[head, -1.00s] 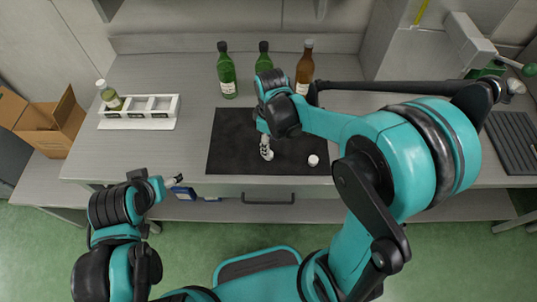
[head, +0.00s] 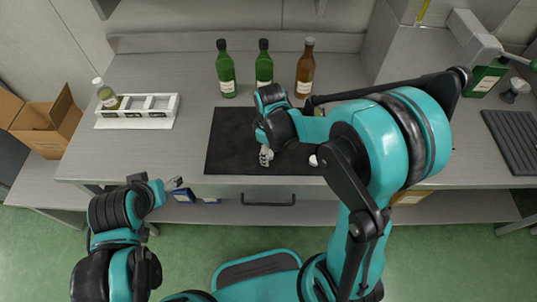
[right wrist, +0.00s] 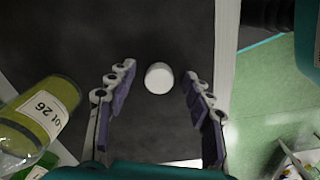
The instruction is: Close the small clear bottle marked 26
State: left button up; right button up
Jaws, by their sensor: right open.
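A white cap (right wrist: 159,78) lies on the dark mat (right wrist: 170,128), also seen in the head view (head: 313,160). My right gripper (right wrist: 153,80) is open and empty, its fingers either side of the cap in the picture. My left gripper (head: 174,184) is off the bench's front edge.
Two green bottles (head: 226,72) and a brown bottle (head: 305,70) stand behind the mat. A white rack (head: 145,106) at the left holds a small white-capped bottle (head: 105,95). A cardboard box (head: 48,122) is farther left. Another green bottle (head: 485,78) stands at the right.

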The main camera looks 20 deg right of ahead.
aim_at(270, 157)
jog(key=c, duration=0.8)
jog(key=shift+r+p, duration=0.3)
jog(key=shift+r, duration=0.3)
jog(key=r+p, duration=0.1)
jog(key=r, duration=0.1)
jog(key=s+r, duration=0.1)
jog(key=r, duration=0.1)
jog(key=shift+s+a+p, duration=0.15)
jog(key=shift+p, duration=0.2)
pick_arm(q)
notch_tip(270, 157, up, 6)
jog(key=p, duration=0.3)
jog(key=shift+f, duration=0.25)
pick_arm(e)
jog(key=s+a+r, duration=0.2)
jog(key=s+r, duration=0.3)
jog(key=s, duration=0.5)
jog(key=shift+r, duration=0.4)
pick_arm(q)
jog(key=shift+o, duration=0.5)
pick_arm(e)
jog(key=shift+a, duration=0.1)
